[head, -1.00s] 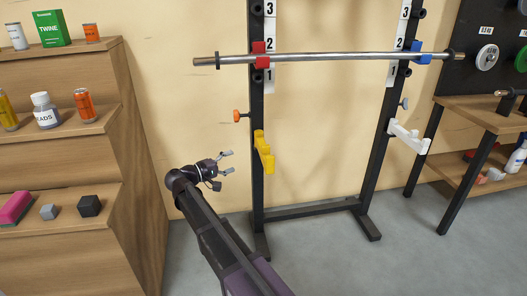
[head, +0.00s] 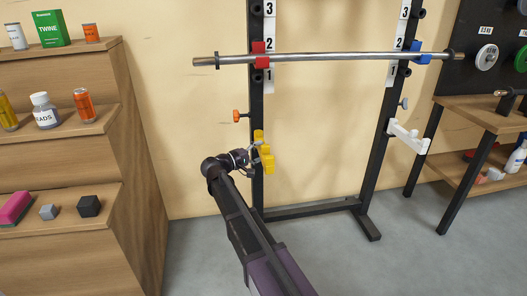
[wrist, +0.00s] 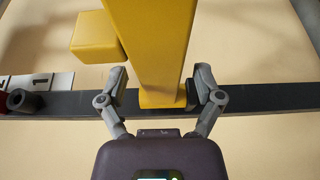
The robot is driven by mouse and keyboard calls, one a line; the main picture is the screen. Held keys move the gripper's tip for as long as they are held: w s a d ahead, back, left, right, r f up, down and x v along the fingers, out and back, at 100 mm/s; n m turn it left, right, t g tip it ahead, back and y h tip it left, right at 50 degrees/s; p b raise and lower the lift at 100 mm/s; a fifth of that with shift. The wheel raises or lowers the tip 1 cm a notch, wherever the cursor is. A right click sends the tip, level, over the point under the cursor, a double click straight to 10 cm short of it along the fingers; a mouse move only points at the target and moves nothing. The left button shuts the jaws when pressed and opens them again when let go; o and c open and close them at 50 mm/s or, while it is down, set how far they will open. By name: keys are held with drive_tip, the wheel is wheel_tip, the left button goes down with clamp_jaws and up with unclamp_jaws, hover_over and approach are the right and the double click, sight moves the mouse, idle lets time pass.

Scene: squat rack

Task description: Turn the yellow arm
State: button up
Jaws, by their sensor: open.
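The yellow arm (head: 267,160) is fixed low on the left upright of the squat rack, below the orange knob (head: 240,116). In the wrist view the yellow arm (wrist: 152,45) runs down between my fingers, with a yellow block (wrist: 95,37) on its left side. My gripper (head: 258,158) is at the yellow arm and partly overlaps it in the head view. In the wrist view my gripper (wrist: 163,88) is open, with one finger on each side of the yellow arm. Small gaps seem to show beside it; contact is not clear.
The black left upright (head: 257,90) stands directly behind my gripper. A barbell (head: 330,57) rests above on red and blue hooks. A white arm (head: 408,137) is on the right upright. Wooden shelves (head: 135,150) stand at the left.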

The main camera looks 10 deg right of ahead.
drive_tip(key=shift+x, duration=0.75)
